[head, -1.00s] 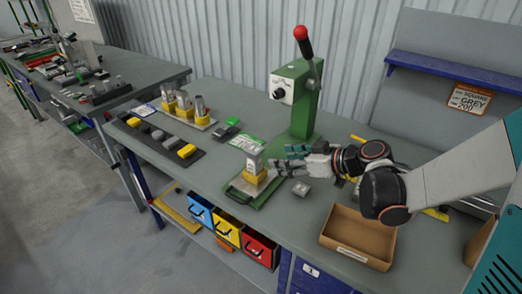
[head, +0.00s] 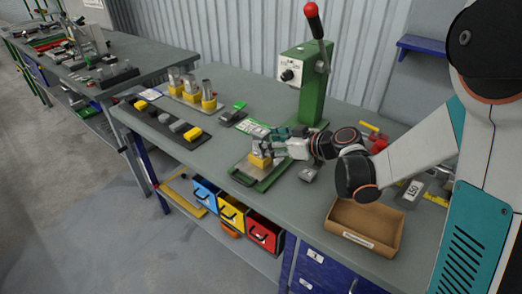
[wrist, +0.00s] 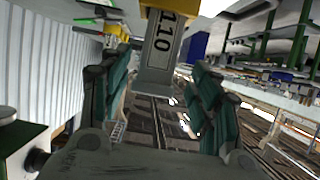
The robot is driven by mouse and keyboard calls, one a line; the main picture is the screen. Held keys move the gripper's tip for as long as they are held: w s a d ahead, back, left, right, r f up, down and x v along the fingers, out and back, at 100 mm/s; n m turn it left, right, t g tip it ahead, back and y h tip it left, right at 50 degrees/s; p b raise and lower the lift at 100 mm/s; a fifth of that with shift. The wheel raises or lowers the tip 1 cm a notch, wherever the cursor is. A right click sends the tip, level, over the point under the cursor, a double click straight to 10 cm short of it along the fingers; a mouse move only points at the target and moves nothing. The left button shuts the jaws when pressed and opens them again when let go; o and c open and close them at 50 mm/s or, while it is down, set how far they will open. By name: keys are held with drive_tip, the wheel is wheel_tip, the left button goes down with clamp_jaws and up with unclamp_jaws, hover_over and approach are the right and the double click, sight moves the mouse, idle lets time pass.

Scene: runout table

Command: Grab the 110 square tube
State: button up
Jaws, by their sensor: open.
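The grey square tube (wrist: 160,48) is marked 110 and stands in a yellow holder (wrist: 168,4); the wrist view shows it upside down. In the head view the yellow holder (head: 259,162) sits on the green-edged plate (head: 244,181) by the press, and my fingers hide most of the tube. My gripper (wrist: 160,68) is open, with one teal-padded finger on each side of the tube. Gaps show between the tube and both fingers in the wrist view. In the head view my gripper (head: 264,140) reaches in from the right, just above the holder.
The green press (head: 313,95) with a red-knobbed lever stands right behind the plate. A cardboard box (head: 365,226) is at the front right. A small grey block (head: 309,173) lies right of the plate. Several tubes in yellow holders (head: 208,104) and a dark strip of blocks (head: 165,122) are at left.

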drive_tip(key=b+x, duration=0.1)
drive_tip(key=x, duration=0.3)
drive_tip(key=shift+w+a+f+b, duration=0.1)
drive_tip(key=shift+w+f+b, duration=0.15)
drive_tip(key=shift+w+b, duration=0.1)
clamp_jaws()
